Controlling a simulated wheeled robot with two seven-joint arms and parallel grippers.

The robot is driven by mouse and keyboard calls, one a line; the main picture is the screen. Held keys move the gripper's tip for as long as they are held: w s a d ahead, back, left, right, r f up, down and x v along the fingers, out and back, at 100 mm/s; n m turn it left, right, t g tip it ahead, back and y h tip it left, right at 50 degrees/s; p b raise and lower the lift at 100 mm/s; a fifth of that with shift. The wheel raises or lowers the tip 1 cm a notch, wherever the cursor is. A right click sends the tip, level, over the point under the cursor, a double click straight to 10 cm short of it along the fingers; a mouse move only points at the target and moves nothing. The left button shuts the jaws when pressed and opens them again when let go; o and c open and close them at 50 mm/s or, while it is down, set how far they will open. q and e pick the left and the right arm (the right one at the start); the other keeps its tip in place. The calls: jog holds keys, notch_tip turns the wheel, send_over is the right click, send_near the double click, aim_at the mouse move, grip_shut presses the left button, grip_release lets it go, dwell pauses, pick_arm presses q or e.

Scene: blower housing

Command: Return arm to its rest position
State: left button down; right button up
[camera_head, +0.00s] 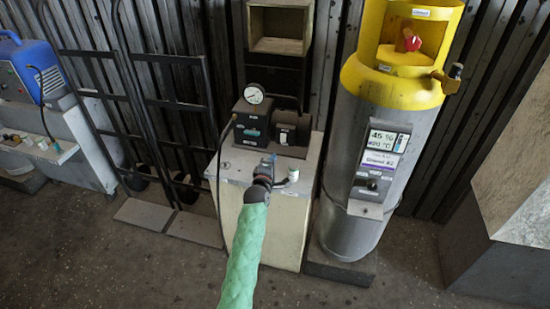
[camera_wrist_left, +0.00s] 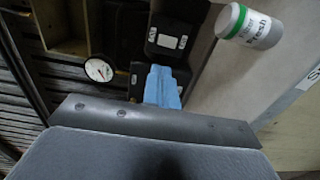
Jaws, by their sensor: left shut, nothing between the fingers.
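My left arm in its green sleeve (camera_head: 244,250) reaches up from the bottom of the head view. My left gripper (camera_head: 268,160) is over the top of the pale cabinet (camera_head: 232,170), with its blue fingertips pointing away. In the left wrist view the blue fingers (camera_wrist_left: 162,86) are together, with nothing held between them. A small white bottle with a green end (camera_wrist_left: 250,26) is to the right of the fingers, and it stands on the cabinet in the head view (camera_head: 293,174). My right gripper is not in view.
Behind the gripper are a dark box (camera_head: 251,122) with a round gauge (camera_head: 254,94) and a dark holder (camera_head: 290,134). A grey and yellow cylinder (camera_head: 362,205) stands close on the right. Black hand trucks (camera_head: 165,103) are on the left. The floor in front is clear.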

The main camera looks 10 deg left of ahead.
pick_arm(q)
jog(key=shift+s+r, duration=0.1)
jog(key=shift+s, duration=0.3)
jog(key=s+d+f+m+g, duration=0.1)
jog(key=s+f+m+g, duration=0.25)
jog(key=s+f, duration=0.6)
jog(key=s+d+f+m+g+h, duration=0.15)
jog(key=s+f+m, duration=0.35)
jog(key=f, duration=0.7)
jog(key=s+f+m+g, duration=0.3)
jog(key=s+f+g, duration=0.1)
jog(key=s+f, duration=0.6)
jog(key=s+f+m+g, duration=0.2)
jog(key=s+f, duration=0.4)
jog(key=s, duration=0.4)
jog(key=s+a+f+m+g+y, duration=0.1)
jog(key=s+f+m+g, duration=0.2)
jog(key=s+f, duration=0.3)
jog(key=s+a+f+m+g, duration=0.1)
jog(key=s+f, duration=0.5)
jog(key=s, duration=0.8)
jog(key=shift+s+f+m+g, duration=0.2)
jog(key=shift+m+g, duration=0.5)
jog(key=shift+m, duration=0.45)
jog(key=shift+d+y, duration=0.1)
jog(key=shift+y, duration=0.15)
